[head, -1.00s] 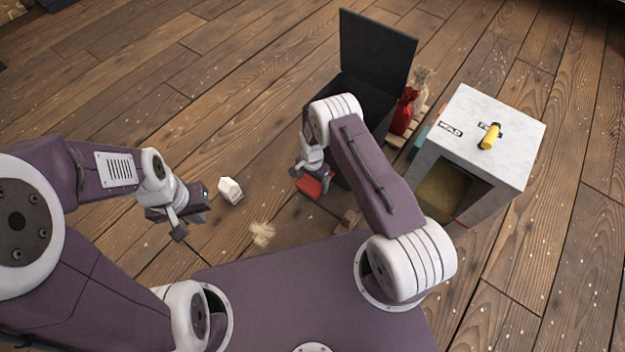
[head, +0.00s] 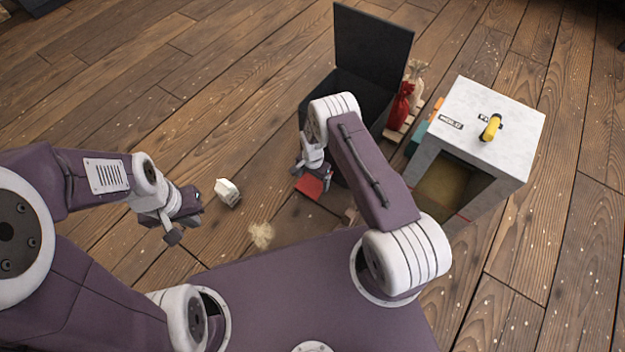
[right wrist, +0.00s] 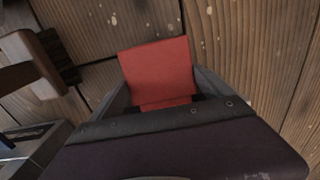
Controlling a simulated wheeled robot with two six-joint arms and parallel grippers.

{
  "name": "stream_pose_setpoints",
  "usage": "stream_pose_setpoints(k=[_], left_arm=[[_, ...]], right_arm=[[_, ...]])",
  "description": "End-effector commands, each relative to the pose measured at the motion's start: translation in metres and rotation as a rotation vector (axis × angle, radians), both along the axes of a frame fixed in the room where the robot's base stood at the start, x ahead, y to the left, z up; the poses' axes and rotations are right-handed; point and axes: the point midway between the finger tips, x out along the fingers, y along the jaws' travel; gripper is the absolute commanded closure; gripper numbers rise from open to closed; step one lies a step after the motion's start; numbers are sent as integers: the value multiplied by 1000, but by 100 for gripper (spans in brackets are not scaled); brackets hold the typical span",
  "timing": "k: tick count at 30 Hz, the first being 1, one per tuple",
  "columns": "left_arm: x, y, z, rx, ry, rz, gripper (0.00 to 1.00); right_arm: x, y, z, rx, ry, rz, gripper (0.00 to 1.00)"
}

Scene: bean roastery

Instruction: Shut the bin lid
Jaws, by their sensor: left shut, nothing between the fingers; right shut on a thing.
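The dark bin (head: 318,104) stands at the upper middle of the head view, partly hidden behind my right arm. Its lid (head: 372,50) stands upright and open at the back. My right gripper (head: 308,176) is low in front of the bin, shut on a flat red thing (head: 309,187). The red thing also fills the space between the fingers in the right wrist view (right wrist: 158,70). My left gripper (head: 184,222) is shut and empty, left of the bin and above the floor.
A white block-like item (head: 228,192) and a pale spill (head: 262,235) lie on the floor. A red sack (head: 400,103) and a tan sack stand right of the bin. A white-topped cabinet (head: 500,115) with a yellow-handled item (head: 490,127) is further right. Open floor lies left.

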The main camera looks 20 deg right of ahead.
Motion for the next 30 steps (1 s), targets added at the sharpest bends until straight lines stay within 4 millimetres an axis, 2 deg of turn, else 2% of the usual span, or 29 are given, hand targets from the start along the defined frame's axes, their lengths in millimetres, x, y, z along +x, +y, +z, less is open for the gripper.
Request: stream_pose_setpoints(k=[1,14,15,16,24,26,30], left_arm=[[0,0,0,0,0,0,100],[0,0,0,0,0,0,100],[0,0,0,0,0,0,100],[0,0,0,0,0,0,100],[0,0,2,0,0,0,100],[0,0,7,0,0,0,100],[0,0,27,0,0,0,100]], right_arm=[[6,-3,2,-2,-17,1,82],[7,-3,3,-2,-19,0,82],[7,-3,3,-2,-19,0,4],[7,-3,2,-1,-18,0,0],[3,-1,4,0,-9,0,0],[3,-1,9,-1,-8,0,0],[3,-2,34,0,-9,-1,0]])
